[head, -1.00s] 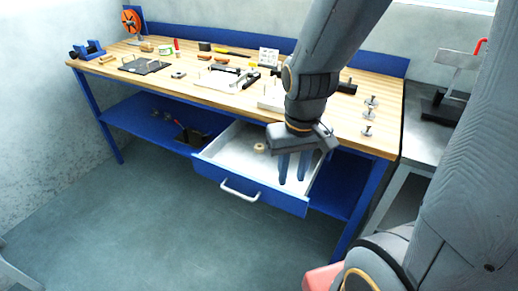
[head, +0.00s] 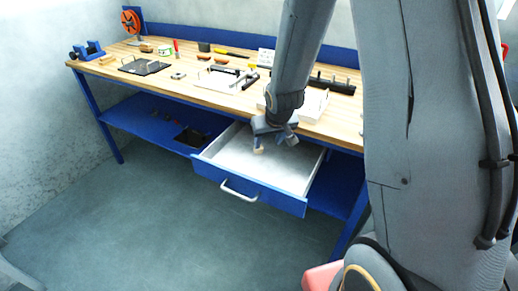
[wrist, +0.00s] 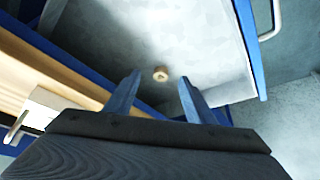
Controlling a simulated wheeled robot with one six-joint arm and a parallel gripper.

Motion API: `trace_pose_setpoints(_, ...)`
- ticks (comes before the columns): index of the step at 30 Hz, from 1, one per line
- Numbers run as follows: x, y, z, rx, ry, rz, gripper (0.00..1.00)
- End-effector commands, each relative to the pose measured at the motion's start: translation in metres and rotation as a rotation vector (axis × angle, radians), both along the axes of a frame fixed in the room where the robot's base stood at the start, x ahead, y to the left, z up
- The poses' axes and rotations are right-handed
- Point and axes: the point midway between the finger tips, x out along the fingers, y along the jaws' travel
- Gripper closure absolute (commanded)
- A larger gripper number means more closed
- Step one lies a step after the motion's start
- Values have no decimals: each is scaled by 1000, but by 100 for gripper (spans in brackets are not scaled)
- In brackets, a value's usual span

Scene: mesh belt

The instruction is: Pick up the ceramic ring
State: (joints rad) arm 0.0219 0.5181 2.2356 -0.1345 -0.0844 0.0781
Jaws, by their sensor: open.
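I cannot tell how far above the drawer floor the fingertips are.
The drawer's blue front with its handle (head: 239,190) stands pulled out below the wooden workbench top (head: 205,88). Tools and small parts lie on the bench above. A blue lower shelf (head: 150,118) is at the left. The rest of the drawer floor looks bare.

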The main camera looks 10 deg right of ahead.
Motion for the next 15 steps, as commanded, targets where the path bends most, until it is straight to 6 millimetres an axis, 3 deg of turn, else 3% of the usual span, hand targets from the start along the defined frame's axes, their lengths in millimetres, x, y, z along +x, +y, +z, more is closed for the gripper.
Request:
trace_pose_setpoints(3, 28, 1, -16, 10, -56, 9, 51)
trace_pose_setpoints(6, 40, 2, -22, 16, -85, 15, 51)
trace_pose_setpoints(15, 55, 3, -39, 20, -98, 16, 51)
